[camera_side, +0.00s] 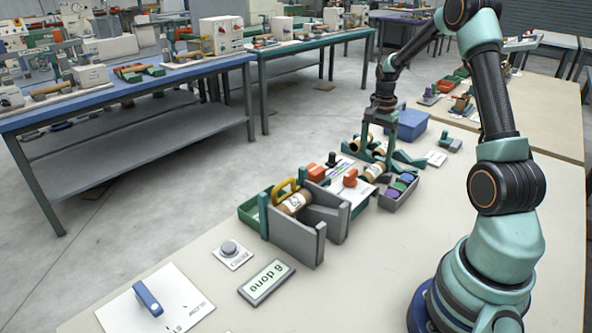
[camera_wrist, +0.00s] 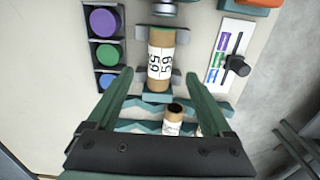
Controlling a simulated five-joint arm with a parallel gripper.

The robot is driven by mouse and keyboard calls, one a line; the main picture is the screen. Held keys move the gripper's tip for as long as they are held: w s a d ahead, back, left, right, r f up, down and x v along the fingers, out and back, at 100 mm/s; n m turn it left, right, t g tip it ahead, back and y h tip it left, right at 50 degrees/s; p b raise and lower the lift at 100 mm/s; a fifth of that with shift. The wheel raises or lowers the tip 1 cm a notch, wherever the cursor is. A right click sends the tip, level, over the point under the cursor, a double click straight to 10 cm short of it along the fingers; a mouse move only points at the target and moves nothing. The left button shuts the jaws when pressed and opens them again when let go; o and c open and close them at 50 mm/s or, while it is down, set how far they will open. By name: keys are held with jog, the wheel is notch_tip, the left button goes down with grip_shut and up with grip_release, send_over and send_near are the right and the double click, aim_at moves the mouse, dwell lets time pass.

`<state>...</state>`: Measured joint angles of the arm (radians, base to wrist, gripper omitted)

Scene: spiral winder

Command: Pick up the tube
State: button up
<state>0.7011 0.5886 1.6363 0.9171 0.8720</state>
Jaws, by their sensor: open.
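My gripper (camera_wrist: 167,74) is open, its two green fingers spread wide and empty in the wrist view. A brown tube with a white numbered label (camera_wrist: 160,60) lies in a grey-teal holder just ahead of the fingertips, between their lines. A second brown tube (camera_wrist: 173,118) sits in a wavy teal rack (camera_wrist: 140,127) nearer the wrist, partly hidden by the gripper's body. In the side view, my gripper (camera_side: 379,158) points down over the bench among the tubes. One tube (camera_side: 376,172) shows near the fingertips; whether they touch it is unclear. Another tube (camera_side: 294,203) lies on the grey winder stand.
A tray of coloured discs (camera_side: 399,190) stands beside the holder. A blue box (camera_side: 413,124) stands behind the gripper. Bare bench lies between winder and arm base.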

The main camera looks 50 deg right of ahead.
aim_at(373, 168)
jog(key=shift+f, duration=3.4)
grip_shut()
jog(key=shift+r, duration=0.1)
